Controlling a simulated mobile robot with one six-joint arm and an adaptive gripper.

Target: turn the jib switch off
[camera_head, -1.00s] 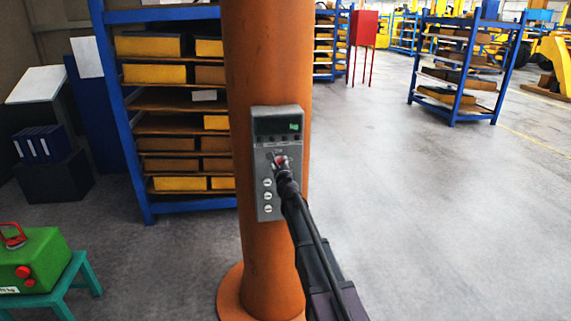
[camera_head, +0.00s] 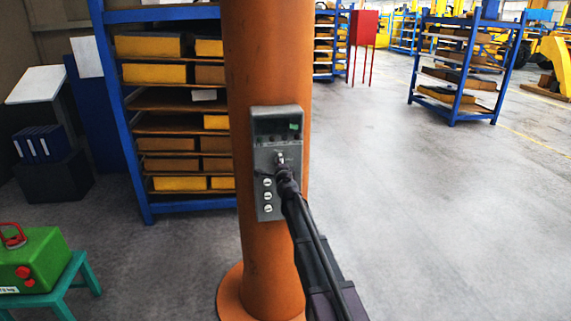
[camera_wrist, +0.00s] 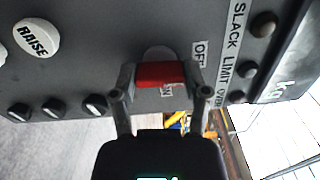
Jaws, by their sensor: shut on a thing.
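The grey control panel (camera_head: 264,135) is fixed to the orange column (camera_head: 270,60). The jib switch has a red handle (camera_wrist: 160,75), seen close up in the wrist view between my fingers. Labels beside it are partly covered; one reads as "OFF" (camera_wrist: 200,53) and another is mostly hidden by my finger. My gripper (camera_wrist: 158,76) is shut on the red handle, one finger on each side. In the head view my gripper (camera_head: 280,163) reaches the panel's middle and covers most of the switch.
Several round knobs (camera_wrist: 96,104) and a white "RAISE" button (camera_wrist: 36,37) are near the switch. A blue rack (camera_head: 112,90) with yellow bins stands behind the column. A green box (camera_head: 32,258) sits on a teal stool at lower left.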

